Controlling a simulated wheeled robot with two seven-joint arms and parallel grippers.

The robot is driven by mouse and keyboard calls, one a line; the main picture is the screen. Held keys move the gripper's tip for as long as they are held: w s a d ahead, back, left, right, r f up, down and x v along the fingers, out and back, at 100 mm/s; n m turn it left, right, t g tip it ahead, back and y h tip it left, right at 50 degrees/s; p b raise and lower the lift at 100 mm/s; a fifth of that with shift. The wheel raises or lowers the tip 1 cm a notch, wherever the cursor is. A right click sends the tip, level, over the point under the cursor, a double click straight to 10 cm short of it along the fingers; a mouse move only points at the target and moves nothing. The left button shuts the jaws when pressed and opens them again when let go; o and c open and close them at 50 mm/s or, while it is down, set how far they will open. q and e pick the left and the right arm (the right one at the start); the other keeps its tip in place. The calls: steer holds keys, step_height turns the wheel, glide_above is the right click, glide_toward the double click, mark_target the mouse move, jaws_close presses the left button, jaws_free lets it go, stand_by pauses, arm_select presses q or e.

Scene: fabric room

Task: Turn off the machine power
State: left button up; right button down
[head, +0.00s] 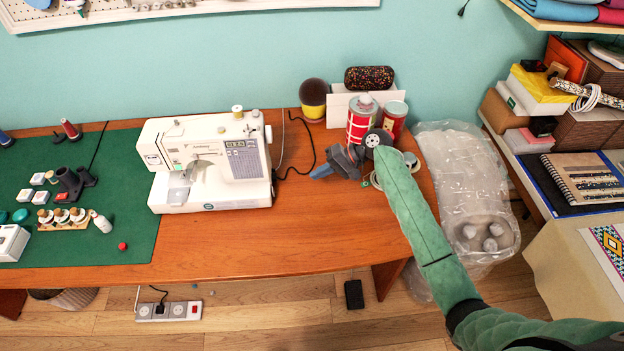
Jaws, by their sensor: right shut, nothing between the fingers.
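The white sewing machine (207,160) stands on the wooden table, partly on a green mat, with a small lit display on its front. A black cable (309,146) loops from its right side to the back of the table. My right gripper (333,165) is shut and empty over the table, to the right of the machine and apart from it. A white power strip (168,311) with a red switch (193,310) lies on the floor below the table, with a black plug in it. My left gripper is out of view.
Red-and-white cans (361,119) and a pincushion pot (313,99) stand behind my right gripper. A clear plastic bag (465,185) is right of the table. Spools and bottles sit on the green mat (125,215). The table front (290,240) is clear.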

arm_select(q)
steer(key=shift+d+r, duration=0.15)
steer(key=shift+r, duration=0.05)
arm_select(e)
steer(key=shift+d+r, duration=0.2)
steer(key=shift+d, duration=0.1)
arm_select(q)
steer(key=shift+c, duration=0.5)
